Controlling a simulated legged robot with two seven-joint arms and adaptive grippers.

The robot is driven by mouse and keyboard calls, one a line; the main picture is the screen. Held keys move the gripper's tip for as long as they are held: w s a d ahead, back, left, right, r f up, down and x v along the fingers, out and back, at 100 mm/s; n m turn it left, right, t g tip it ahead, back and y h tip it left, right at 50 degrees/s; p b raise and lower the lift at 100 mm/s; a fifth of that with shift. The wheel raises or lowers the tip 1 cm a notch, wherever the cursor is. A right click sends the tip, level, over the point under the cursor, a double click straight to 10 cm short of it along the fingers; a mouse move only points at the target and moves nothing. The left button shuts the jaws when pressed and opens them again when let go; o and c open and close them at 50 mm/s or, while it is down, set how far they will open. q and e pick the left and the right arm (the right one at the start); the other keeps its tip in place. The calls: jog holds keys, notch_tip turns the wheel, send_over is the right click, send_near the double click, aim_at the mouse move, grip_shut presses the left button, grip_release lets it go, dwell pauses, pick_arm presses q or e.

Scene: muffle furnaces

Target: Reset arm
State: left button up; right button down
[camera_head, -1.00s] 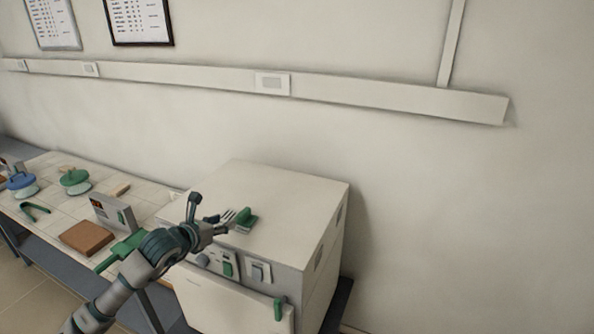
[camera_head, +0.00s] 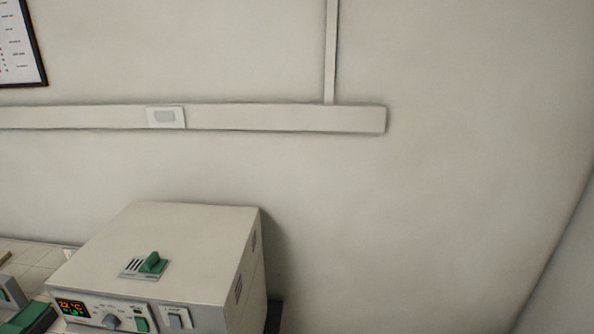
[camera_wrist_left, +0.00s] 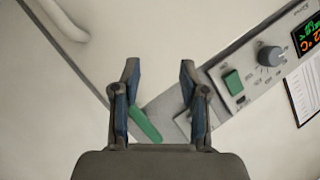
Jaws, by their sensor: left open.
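My left gripper (camera_wrist_left: 159,66) is open and empty in the left wrist view, its two dark fingers standing apart. Behind it is the muffle furnace front with a display (camera_wrist_left: 310,35), a grey knob (camera_wrist_left: 270,56) and a green switch (camera_wrist_left: 234,82). A green handle (camera_wrist_left: 143,122) shows between the fingers; contact cannot be judged. In the head view the cream furnace (camera_head: 165,240) stands at the lower left, its display (camera_head: 72,308) lit. A green piece (camera_head: 152,262) sits on its vented top. Neither gripper shows clearly in the head view.
A bench with tiles (camera_head: 30,258) runs left of the furnace. A wall trunking (camera_head: 280,118) with a socket (camera_head: 165,116) crosses the wall behind. The wall right of the furnace is bare.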

pick_arm(q)
jog(key=s+d+f+n+g+h, duration=0.1)
jog(key=s+d+f+g+h, duration=0.15)
jog(key=s+f, duration=0.35)
jog(key=s+d+f+g+h, duration=0.1)
jog(key=s+d+f+g, duration=0.3)
jog(key=s, duration=0.3)
jog(key=s+d+f+n+g+h, duration=0.1)
jog(key=s+d+f+g, duration=0.25)
jog(key=s, duration=0.35)
notch_tip(320, 180, down, 27)
jog(key=s+g, duration=0.1)
jog(key=s, duration=0.1)
jog(key=s+a+f, duration=0.1)
jog(key=s+f, duration=0.7)
jog(key=s+a+f+g, duration=0.1)
jog(key=s+a+f, duration=0.1)
jog(key=s+f, duration=0.6)
jog(key=shift+s+a+g, duration=0.3)
jog(key=shift+s, duration=0.4)
